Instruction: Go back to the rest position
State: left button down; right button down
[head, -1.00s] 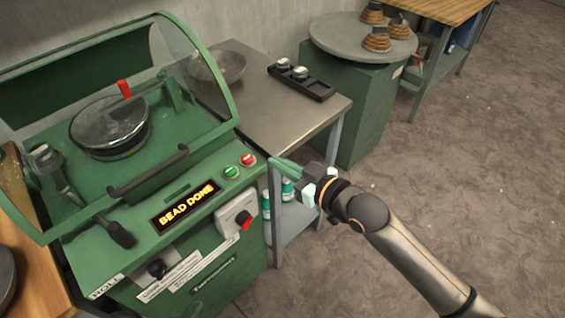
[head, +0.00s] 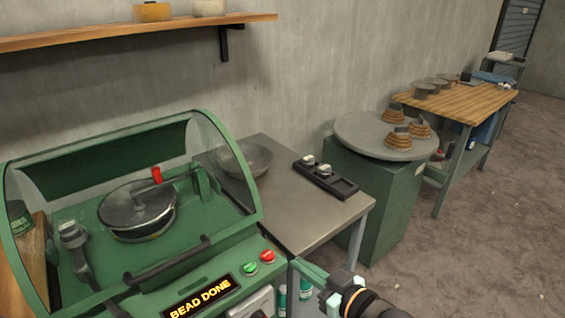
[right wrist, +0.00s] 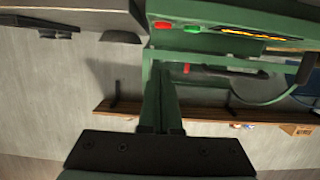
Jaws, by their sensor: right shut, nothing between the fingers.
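My right gripper (head: 308,270) is at the bottom of the head view, just right of the green machine's front panel. Its green fingers are shut and hold nothing; they also show in the right wrist view (right wrist: 161,85). The panel display (head: 200,297) reads "BEAD DONE". My left gripper is not in view.
A green pedestal with a round grey top (head: 365,135) holds several brown stacks. A wooden bench (head: 460,105) stands farther right. Open floor (head: 480,240) lies at the right.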

jog(key=s+d+f+m+g+h+p, duration=0.1)
jog(key=s+d+f+m+h, duration=0.1)
jog(key=s+d+f, duration=0.3)
jog(key=s+d+f+m+g+h+p, duration=0.2)
jog(key=s+d+f+m+h, duration=0.1)
jog(key=s+f, duration=1.1)
notch_tip(320, 180, down, 2)
jog(key=shift+s+d+f+h, duration=0.25)
jog(key=shift+d+h, duration=0.55)
jog(key=shift+d, duration=0.2)
jog(key=c, duration=1.6)
grip_release()
dwell(1.2)
